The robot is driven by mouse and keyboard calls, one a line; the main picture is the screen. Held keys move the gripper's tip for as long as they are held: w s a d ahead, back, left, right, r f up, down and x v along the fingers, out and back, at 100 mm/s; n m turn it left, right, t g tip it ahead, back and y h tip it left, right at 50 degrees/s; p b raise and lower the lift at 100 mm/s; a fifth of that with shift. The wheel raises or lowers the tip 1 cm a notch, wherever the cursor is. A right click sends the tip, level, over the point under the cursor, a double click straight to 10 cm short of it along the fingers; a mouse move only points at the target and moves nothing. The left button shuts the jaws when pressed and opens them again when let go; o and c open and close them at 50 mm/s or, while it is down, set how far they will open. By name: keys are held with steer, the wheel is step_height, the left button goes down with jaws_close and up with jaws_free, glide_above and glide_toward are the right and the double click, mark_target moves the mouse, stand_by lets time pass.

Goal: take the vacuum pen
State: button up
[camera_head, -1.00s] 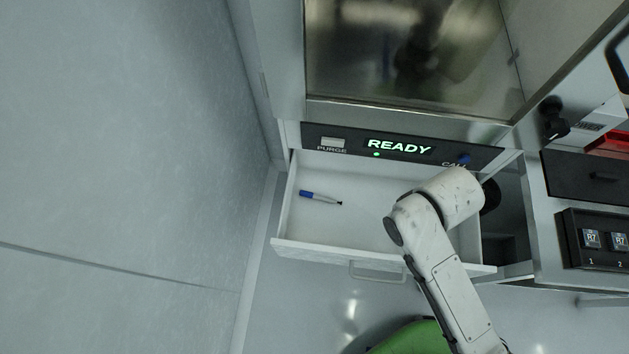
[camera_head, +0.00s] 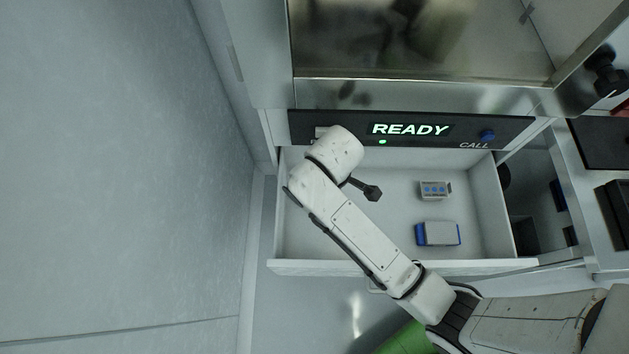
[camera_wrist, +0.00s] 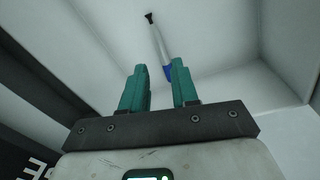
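The vacuum pen (camera_wrist: 159,40), a thin white pen with a blue end and a dark tip, lies on the pale drawer floor in the wrist view. My gripper (camera_wrist: 160,72) is open, its two teal fingers apart with nothing held between them. The blue end of the pen shows in the gap between the fingertips, and the rest reaches beyond them. I cannot tell how far above the pen the fingers are. In the head view, my arm covers the left part of the open drawer (camera_head: 390,266) and hides the pen and the fingers.
A small grey box with blue dots (camera_head: 434,190) and a grey-and-blue block (camera_head: 438,234) lie in the drawer's right half. The panel reading READY (camera_head: 410,130), with a blue CALL button (camera_head: 488,135), is just behind the drawer. A wall (camera_head: 110,180) stands at left.

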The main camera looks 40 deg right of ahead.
steer(key=shift+n, duration=0.9)
steer(key=w+f, duration=0.1)
steer(key=f, duration=0.2)
steer(key=w+a+f, duration=0.1)
steer(key=f, duration=0.3)
steer(key=w+f+b, duration=0.1)
steer(key=f, duration=0.2)
steer(key=shift+w+a+f, duration=0.1)
steer(key=shift+a+f, duration=0.15)
steer(key=shift+f, duration=0.05)
steer(key=shift+c, duration=0.3)
jaws_close()
